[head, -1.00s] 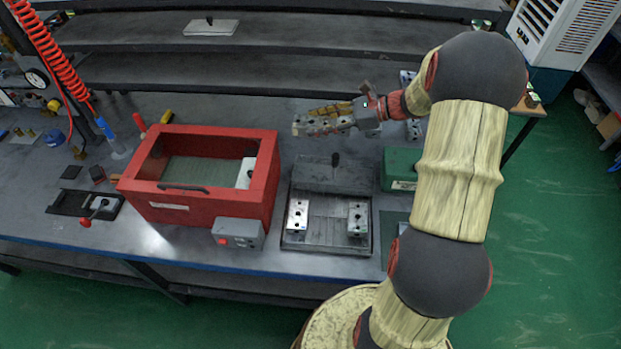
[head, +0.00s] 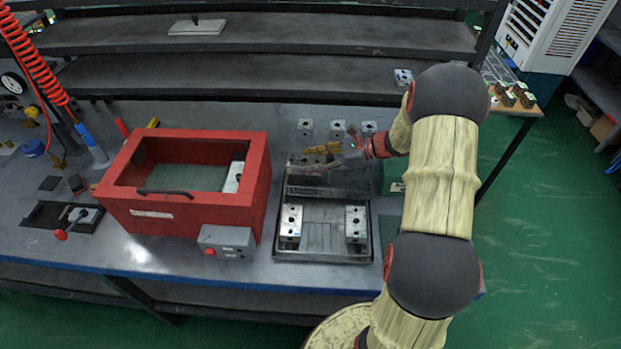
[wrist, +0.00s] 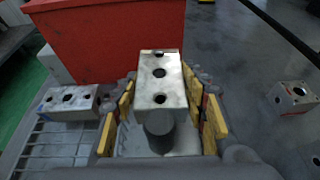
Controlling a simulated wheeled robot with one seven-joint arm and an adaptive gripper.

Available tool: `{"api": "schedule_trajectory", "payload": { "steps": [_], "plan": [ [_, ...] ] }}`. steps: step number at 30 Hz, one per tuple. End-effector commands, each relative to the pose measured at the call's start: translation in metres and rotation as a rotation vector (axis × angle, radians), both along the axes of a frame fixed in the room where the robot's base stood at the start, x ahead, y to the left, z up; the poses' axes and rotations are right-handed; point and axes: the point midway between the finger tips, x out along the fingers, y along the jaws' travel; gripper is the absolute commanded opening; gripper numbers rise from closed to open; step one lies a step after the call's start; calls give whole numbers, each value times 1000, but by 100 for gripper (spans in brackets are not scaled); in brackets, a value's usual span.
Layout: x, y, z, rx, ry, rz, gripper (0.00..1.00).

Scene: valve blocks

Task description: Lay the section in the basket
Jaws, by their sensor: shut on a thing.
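My gripper (head: 318,160) is over the back plate of a low tray (head: 325,250). Its yellow fingers, clear in the wrist view (wrist: 165,108), are shut on a pale metal block with three holes, the section (wrist: 160,70). A dark round post (wrist: 158,130) shows below the block; I cannot tell what it belongs to. The tray has a slatted floor and holds two similar blocks, left (head: 291,222) and right (head: 356,222). A red box (head: 185,218) with a framed top window stands left of it. I cannot tell for sure which is the basket.
A white block (head: 232,176) shows inside the red box at its right. A grey control box (head: 226,242) stands in front. Several blocks, including one (head: 305,125), stand at the back of the bench. A green case (head: 392,178) is partly behind my arm.

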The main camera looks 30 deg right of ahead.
Motion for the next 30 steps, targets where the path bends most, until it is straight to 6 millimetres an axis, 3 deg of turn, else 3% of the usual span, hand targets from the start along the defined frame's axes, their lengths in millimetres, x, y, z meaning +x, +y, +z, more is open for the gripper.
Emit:
{"api": "schedule_trajectory", "payload": {
  "steps": [8,17,29,30],
  "plan": [
    [1,0,-18,0,-2,-1,2],
    [1,0,-61,1,-2,-1,2],
    [1,0,-64,0,-2,-1,2],
    [0,0,-65,-1,-1,-1,46]
  ]
}}
